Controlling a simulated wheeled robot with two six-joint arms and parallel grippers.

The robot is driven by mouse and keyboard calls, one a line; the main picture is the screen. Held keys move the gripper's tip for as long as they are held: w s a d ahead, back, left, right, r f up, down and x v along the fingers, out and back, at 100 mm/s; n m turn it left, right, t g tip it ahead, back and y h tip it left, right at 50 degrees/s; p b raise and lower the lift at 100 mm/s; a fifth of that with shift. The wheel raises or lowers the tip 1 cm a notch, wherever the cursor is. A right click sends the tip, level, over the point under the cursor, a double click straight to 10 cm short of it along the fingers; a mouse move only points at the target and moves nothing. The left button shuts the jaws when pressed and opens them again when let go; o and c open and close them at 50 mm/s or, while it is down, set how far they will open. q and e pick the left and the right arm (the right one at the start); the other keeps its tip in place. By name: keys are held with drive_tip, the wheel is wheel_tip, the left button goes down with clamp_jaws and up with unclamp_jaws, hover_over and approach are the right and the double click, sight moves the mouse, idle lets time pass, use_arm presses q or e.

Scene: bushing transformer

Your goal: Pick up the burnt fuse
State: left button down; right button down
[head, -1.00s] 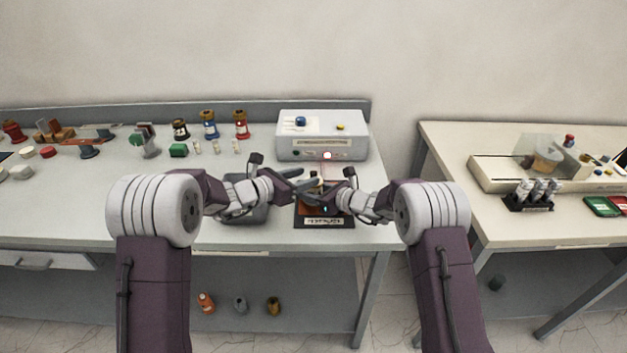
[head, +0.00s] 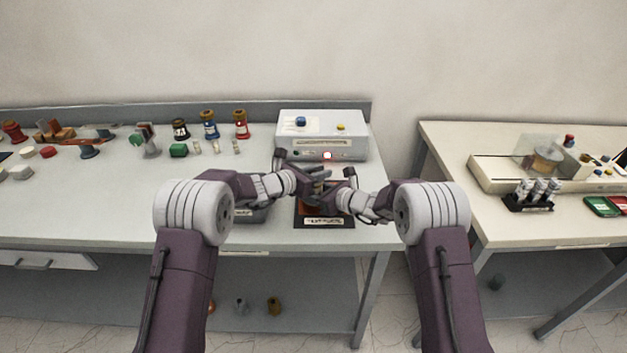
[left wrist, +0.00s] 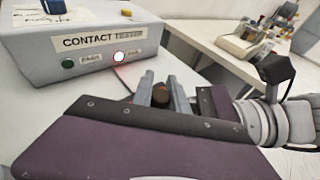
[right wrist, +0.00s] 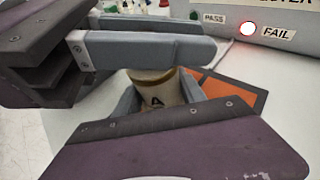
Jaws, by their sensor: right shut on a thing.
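A cream fuse (right wrist: 157,92) with a letter A and a tan end stands between the fingers of my right gripper (right wrist: 160,95) in the right wrist view. My right gripper is shut on it. My left gripper (head: 320,173) is open, with its two grey fingers (right wrist: 145,48) reaching over the fuse's upper end. In the left wrist view the fuse's brown top (left wrist: 161,96) shows between or just beyond the left fingers. In the head view the grippers mostly hide the fuse. I cannot see burn marks on it.
The contact tester (head: 320,140) stands behind the grippers, its red light (right wrist: 248,29) lit beside FAIL. A black labelled plate (head: 300,219) lies below the grippers. Small fuses (head: 215,147) and bushings (head: 240,124) stand to the left. A second bench (head: 455,212) is at the right.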

drive_tip(key=shift+s+f, duration=0.15)
drive_tip(key=shift+f, duration=0.35)
drive_tip(key=c, duration=0.6)
unclamp_jaws()
drive_tip(key=shift+d+r, duration=0.15)
drive_tip(key=v, duration=1)
drive_tip(key=shift+s+d+r, duration=0.15)
drive_tip(key=shift+s+r, duration=0.05)
drive_tip(key=shift+r, duration=0.1)
use_arm(q)
wheel_tip(320, 180, up, 10)
drive_tip(key=shift+w, duration=0.15)
use_arm(e)
drive_tip(key=shift+s+d+r, duration=0.15)
drive_tip(key=shift+s+d, duration=0.2)
use_arm(q)
drive_tip(key=shift+f, duration=0.2)
